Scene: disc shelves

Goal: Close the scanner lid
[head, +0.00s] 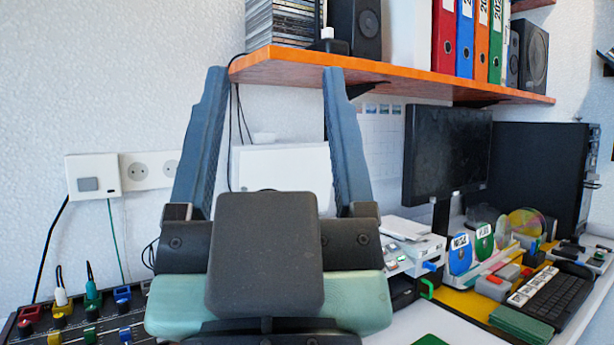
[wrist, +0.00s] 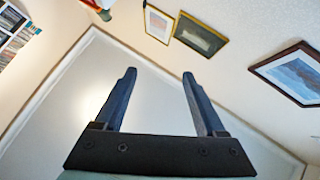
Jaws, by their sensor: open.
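My gripper (head: 275,72) fills the middle of the head view, its two blue-grey fingers pointing up and spread wide apart with nothing between them. It also shows in the wrist view (wrist: 159,73), open and empty, pointing toward the ceiling. A white upright panel (head: 290,166) stands by the wall behind the fingers; it may be the raised scanner lid, but I cannot tell for sure. Its lower part and any scanner bed are hidden behind my gripper. The panel appears apart from the fingers.
An orange shelf (head: 400,77) with discs, speakers and binders crosses above, close to the fingertips. A monitor (head: 447,152), a small white device (head: 418,250) and a keyboard (head: 550,293) stand right. A mixer board (head: 75,325) lies left. Picture frames (wrist: 200,35) show in the wrist view.

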